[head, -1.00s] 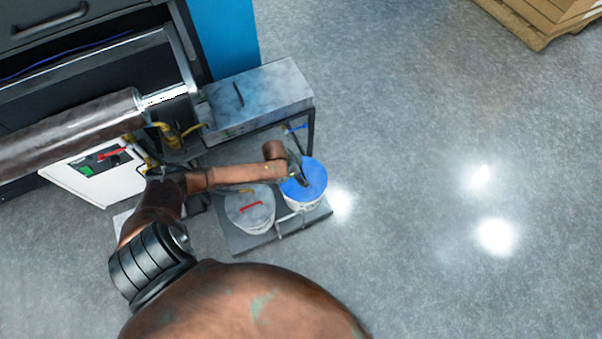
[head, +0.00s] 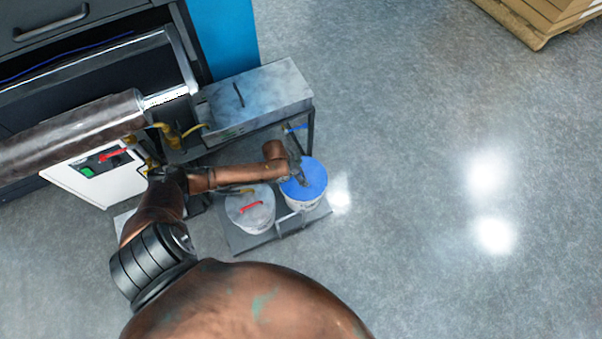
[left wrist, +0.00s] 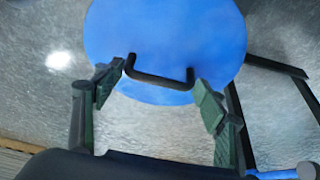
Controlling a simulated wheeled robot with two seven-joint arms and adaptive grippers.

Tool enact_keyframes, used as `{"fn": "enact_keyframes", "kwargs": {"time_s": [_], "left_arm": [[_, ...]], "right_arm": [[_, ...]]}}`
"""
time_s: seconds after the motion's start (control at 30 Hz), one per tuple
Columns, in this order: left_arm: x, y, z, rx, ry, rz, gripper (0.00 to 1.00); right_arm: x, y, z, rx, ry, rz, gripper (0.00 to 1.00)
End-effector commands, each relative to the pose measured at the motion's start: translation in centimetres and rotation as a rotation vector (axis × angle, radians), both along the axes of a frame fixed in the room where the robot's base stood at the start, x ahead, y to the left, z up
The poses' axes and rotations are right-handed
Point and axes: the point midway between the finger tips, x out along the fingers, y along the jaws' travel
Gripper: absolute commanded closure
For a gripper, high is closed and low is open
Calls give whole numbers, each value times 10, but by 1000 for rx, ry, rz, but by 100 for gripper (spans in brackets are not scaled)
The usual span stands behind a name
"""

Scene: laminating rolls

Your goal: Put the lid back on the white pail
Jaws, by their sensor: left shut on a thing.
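The round blue lid (head: 312,178) is at the top of the white pail (head: 305,206) in the head view. I cannot tell whether it is fully seated or slightly above the rim. In the left wrist view the blue lid (left wrist: 165,35) fills the upper middle, with a black bar handle (left wrist: 160,80) on it. My left gripper (head: 299,178) is over the lid. Its green-grey fingertips (left wrist: 162,82) are at the two ends of the handle, shut on it. The pail is hidden in the left wrist view. My right gripper is not in view.
A second pail with a grey lid and red handle (head: 250,209) stands just left of the white pail. Both are on a dark platform (head: 249,242). A grey metal box on a frame (head: 260,98) stands behind.

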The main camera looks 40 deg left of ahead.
Motion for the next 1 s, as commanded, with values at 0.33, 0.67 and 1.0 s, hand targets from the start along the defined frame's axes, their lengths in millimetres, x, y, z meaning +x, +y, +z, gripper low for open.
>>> {"fn": "enact_keyframes", "kwargs": {"time_s": [0.33,0.67,1.0], "left_arm": [[0,0,0,0,0,0,27],[0,0,0,0,0,0,14],[0,0,0,0,0,0,0]], "right_arm": [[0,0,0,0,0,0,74],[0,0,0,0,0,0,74],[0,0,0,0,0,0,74]]}}
